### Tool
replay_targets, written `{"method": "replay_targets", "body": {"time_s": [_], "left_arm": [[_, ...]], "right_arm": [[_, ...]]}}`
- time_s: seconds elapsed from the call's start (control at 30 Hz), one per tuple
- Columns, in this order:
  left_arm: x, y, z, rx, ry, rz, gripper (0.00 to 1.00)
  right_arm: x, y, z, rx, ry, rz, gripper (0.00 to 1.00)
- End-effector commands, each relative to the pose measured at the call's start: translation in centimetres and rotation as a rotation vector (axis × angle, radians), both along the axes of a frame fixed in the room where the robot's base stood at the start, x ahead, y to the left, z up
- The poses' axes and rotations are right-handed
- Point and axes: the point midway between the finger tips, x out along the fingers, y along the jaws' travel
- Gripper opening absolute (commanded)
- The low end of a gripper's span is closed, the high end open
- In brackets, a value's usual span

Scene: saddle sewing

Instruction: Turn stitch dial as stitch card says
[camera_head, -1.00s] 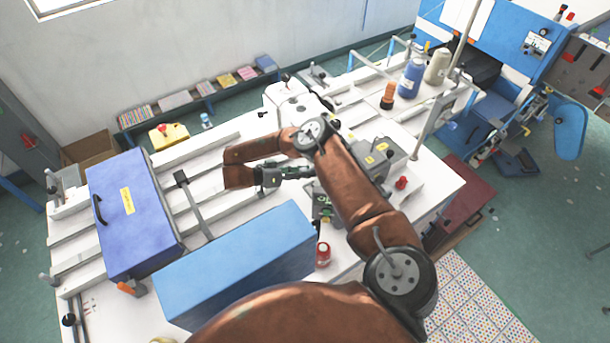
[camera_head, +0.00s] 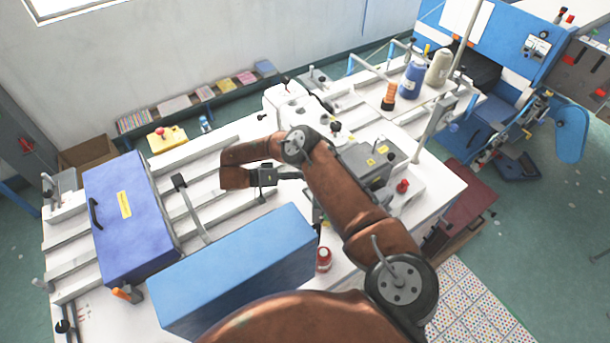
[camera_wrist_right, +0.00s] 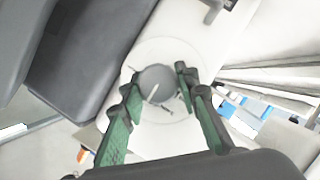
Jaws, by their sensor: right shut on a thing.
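The stitch dial (camera_wrist_right: 156,84) is a grey round knob with a pale pointer line, on a white disc with small dark marks, in the right wrist view. My right gripper (camera_wrist_right: 159,77) has its green-padded fingers on opposite sides of the dial, shut on it. In the head view my right wrist (camera_head: 262,175) points right toward the white sewing machine (camera_head: 288,100), and its fingertips and the dial are hidden behind my forearm. I cannot make out a stitch card. My left gripper is not in view.
A long blue box (camera_head: 235,262) and a purple-blue case (camera_head: 125,225) stand on the white table beside my arm. A red-capped jar (camera_head: 323,259) is close to the forearm. Thread spools (camera_head: 411,80) stand at the back right.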

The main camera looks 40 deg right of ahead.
Motion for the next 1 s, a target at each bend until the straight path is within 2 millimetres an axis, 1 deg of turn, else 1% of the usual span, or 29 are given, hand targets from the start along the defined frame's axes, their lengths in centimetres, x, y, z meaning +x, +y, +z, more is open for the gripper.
{"method": "replay_targets", "body": {"time_s": [0.07, 0.1, 0.33, 0.37, 0.67, 0.77, 0.87, 1.0], "left_arm": [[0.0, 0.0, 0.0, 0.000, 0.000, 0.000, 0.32], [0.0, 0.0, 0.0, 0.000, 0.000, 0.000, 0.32], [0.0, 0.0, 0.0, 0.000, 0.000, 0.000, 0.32], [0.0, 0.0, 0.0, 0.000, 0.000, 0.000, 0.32], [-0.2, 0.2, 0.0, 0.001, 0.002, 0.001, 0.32], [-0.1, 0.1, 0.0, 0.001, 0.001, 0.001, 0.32], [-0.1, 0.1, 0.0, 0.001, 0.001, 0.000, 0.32], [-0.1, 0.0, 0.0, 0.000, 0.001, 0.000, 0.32]], "right_arm": [[0.1, 0.0, 0.1, -0.001, -0.003, 0.002, 0.05], [0.1, 0.0, 0.1, -0.001, -0.003, 0.002, 0.30], [0.0, 0.0, 0.0, -0.001, -0.003, 0.000, 0.46], [0.0, 0.0, 0.0, -0.001, -0.003, 0.000, 0.47], [0.1, 0.2, 0.1, 0.000, -0.002, 0.000, 0.47], [0.5, 1.0, 0.3, 0.000, -0.003, 0.001, 0.47], [1.1, 2.5, 0.8, -0.001, -0.004, 0.003, 0.47], [2.3, 5.2, 1.6, -0.003, -0.006, 0.003, 0.47]]}}
